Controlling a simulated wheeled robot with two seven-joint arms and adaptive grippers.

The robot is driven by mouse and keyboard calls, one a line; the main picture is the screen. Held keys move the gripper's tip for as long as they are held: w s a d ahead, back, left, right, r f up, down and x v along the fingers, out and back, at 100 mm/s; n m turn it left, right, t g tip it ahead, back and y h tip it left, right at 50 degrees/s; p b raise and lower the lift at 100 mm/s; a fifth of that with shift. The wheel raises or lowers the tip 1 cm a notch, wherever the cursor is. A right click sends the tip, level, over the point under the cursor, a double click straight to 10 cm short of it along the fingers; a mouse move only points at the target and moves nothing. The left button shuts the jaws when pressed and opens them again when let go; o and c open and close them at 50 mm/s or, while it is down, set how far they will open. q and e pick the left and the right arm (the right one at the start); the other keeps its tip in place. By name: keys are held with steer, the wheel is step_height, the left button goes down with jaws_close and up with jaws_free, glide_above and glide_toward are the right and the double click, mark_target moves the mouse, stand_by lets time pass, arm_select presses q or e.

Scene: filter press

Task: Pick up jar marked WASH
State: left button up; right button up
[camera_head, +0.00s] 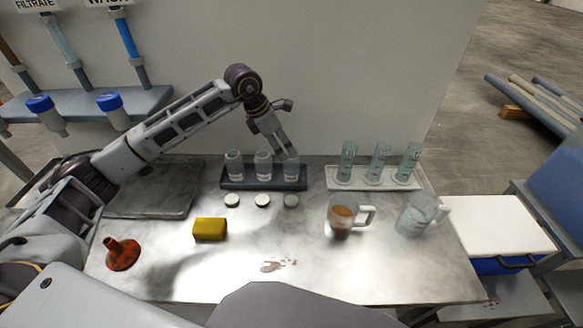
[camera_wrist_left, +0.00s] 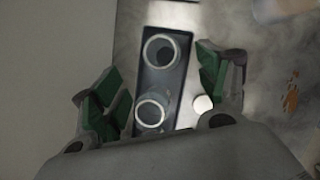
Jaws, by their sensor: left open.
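Three clear glass jars stand in a dark tray (camera_head: 262,185) at the back of the bench: a left jar (camera_head: 234,165), a middle jar (camera_head: 263,164) and a right jar (camera_head: 292,172). Their small labels are too blurred to read, so I cannot tell which is marked WASH. My left gripper (camera_head: 281,149) is open and points down just above the right jar. In the left wrist view, two open jar rims show, a far rim (camera_wrist_left: 162,50) and a nearer rim (camera_wrist_left: 151,112) between the spread fingers; neither is gripped. My right gripper is out of view.
Several white caps (camera_head: 262,200) lie before the tray. A white rack (camera_head: 375,182) of glass cylinders stands right of it. A mug of brown liquid (camera_head: 341,218), clear jug (camera_head: 413,216), yellow sponge (camera_head: 210,229) and red funnel (camera_head: 122,255) are nearer. A wall rises behind.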

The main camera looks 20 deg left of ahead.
arm_select(q)
steer(key=shift+x, duration=2.3)
steer(key=shift+p+x, duration=0.5)
steer(key=shift+x, duration=2.1)
steer(key=shift+s, duration=0.1)
steer(key=c, duration=1.1)
steer(key=shift+r, duration=0.15)
step_height(320, 180, up, 10)
steer(key=shift+b, duration=0.4)
